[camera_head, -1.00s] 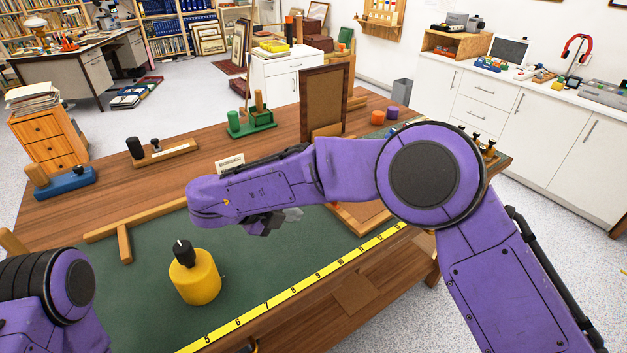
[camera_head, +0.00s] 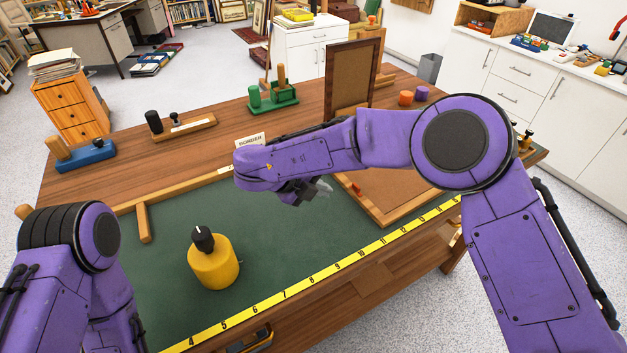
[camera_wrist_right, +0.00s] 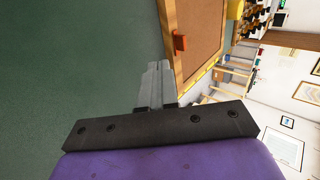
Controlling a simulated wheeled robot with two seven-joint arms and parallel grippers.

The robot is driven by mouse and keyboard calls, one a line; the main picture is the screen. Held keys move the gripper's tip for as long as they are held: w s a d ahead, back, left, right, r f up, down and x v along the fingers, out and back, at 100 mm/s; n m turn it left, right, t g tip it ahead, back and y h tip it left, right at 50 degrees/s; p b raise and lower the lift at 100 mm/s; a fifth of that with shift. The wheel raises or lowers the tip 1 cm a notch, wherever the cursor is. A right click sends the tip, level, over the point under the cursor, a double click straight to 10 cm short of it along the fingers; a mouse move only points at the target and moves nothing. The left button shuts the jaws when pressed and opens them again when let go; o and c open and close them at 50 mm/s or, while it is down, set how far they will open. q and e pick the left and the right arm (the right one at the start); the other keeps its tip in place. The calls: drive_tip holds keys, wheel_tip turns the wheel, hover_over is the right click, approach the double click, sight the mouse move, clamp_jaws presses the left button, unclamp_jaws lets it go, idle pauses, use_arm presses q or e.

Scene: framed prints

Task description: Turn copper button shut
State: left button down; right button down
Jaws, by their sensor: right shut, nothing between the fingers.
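A picture frame with a brown back (camera_head: 400,190) lies on the green mat, partly hidden by my right arm. A small copper-coloured button (camera_head: 356,189) sits on its near left rail. In the right wrist view the button (camera_wrist_right: 180,43) shows as an orange-brown block on the wooden rail, lying partly over the brown back. My right gripper (camera_head: 320,190) is shut and empty, just left of the frame. Its fingertips (camera_wrist_right: 158,68) show apart from the button in the wrist view. My left arm is at the lower left; its gripper is out of view.
A yellow cylinder with a black knob (camera_head: 213,262) stands on the mat. A yellow ruler (camera_head: 330,267) runs along the near edge. A wooden T-shaped piece (camera_head: 145,222) lies left. An upright frame (camera_head: 350,80) and green stand (camera_head: 274,100) are at the back. The mat's middle is clear.

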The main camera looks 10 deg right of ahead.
sight(354, 188)
drive_tip(key=x, duration=0.3)
drive_tip(key=shift+d+f+p, duration=0.25)
drive_tip(key=shift+d+p, duration=0.1)
drive_tip(key=shift+p, duration=0.05)
drive_tip(key=shift+w+d+p, duration=0.3)
drive_tip(key=shift+d, duration=0.3)
drive_tip(key=shift+w+d+p, duration=0.25)
drive_tip(key=shift+w+d, duration=0.05)
drive_tip(key=shift+d, duration=0.35)
drive_tip(key=shift+w+d+f, duration=0.1)
drive_tip(key=shift+w+d, duration=0.1)
drive_tip(key=shift+d, duration=0.4)
drive_tip(key=shift+d, duration=0.1)
